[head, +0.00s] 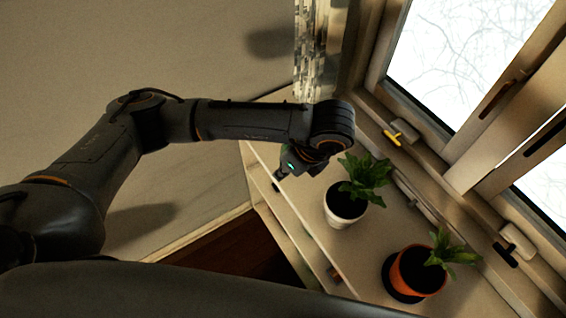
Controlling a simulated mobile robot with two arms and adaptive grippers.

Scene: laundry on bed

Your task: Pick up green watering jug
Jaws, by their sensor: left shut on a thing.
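My left gripper (281,177) hangs at the end of the left arm, over the left edge of the white shelf top (365,247). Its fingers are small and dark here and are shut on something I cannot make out. A small bright green patch shows on the gripper, and I cannot tell it to be part of a jug. I cannot make out the green watering jug; the wrist hides part of the shelf. My right gripper is not in view.
A leafy plant in a white pot (342,209) stands just right of the left gripper. Another plant in an orange pot (417,272) stands nearer the bottom right. A window (470,50) with handles borders the shelf on the right. A patterned curtain (316,50) hangs behind.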

